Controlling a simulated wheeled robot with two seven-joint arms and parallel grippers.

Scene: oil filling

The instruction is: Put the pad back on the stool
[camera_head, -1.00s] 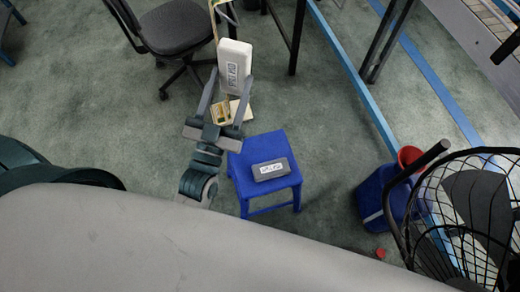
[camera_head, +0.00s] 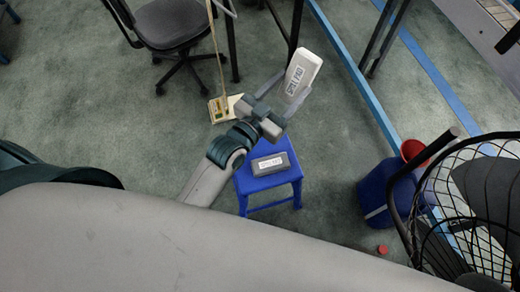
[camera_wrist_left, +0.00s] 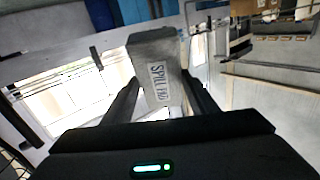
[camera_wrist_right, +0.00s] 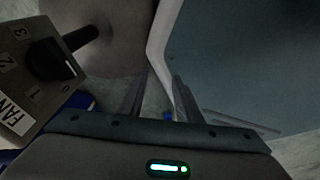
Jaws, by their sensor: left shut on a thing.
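The white pad (camera_head: 304,72), labelled "SPILL PAD", is held by my left gripper (camera_head: 286,92) in the head view. It is tilted, and its far end points up and right. In the left wrist view the pad (camera_wrist_left: 155,75) sits between the two fingers. The blue stool (camera_head: 263,181) stands on the floor below and in front of the gripper. A dark grey block (camera_head: 270,164) with a white label lies on the stool's seat. My right gripper (camera_wrist_right: 157,88) shows only in its own wrist view, fingers apart with nothing seen between them.
A blue bin (camera_head: 378,193) with a red object (camera_head: 413,151) stands right of the stool, beside a black wire cage (camera_head: 470,200). A fan switch box (camera_wrist_right: 35,75) is near my right gripper. An office chair (camera_head: 172,22) and a beige device (camera_head: 219,110) are behind.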

